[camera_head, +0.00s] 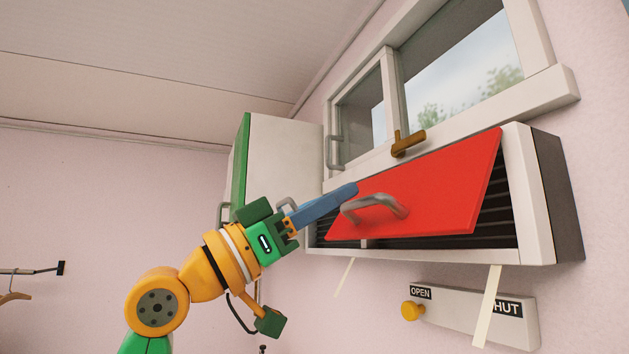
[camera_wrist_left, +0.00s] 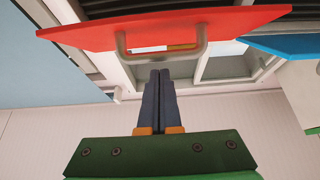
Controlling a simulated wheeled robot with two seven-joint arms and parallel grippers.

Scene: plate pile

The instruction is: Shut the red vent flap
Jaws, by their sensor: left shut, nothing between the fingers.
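The red vent flap (camera_head: 450,178) stands tilted out from its white vent housing (camera_head: 526,190), with dark slats showing at its right side and below it. A grey bar handle (camera_head: 373,203) is on its left part. My left gripper (camera_head: 354,188) has its blue fingers together and empty, with the tips overlapping the flap's upper left edge in the head view; touching cannot be told. In the left wrist view the flap (camera_wrist_left: 225,25) and handle (camera_wrist_left: 122,48) lie just beyond the fingertips (camera_wrist_left: 160,74). My right gripper is not in view.
A window with a brown latch (camera_head: 407,143) is above the vent. A white cabinet (camera_head: 285,150) with a green edge is on the left. Below, a wall strip (camera_head: 455,309) carries a yellow knob (camera_head: 411,311) at its OPEN end. Pale ribbons (camera_head: 488,305) hang from the vent.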

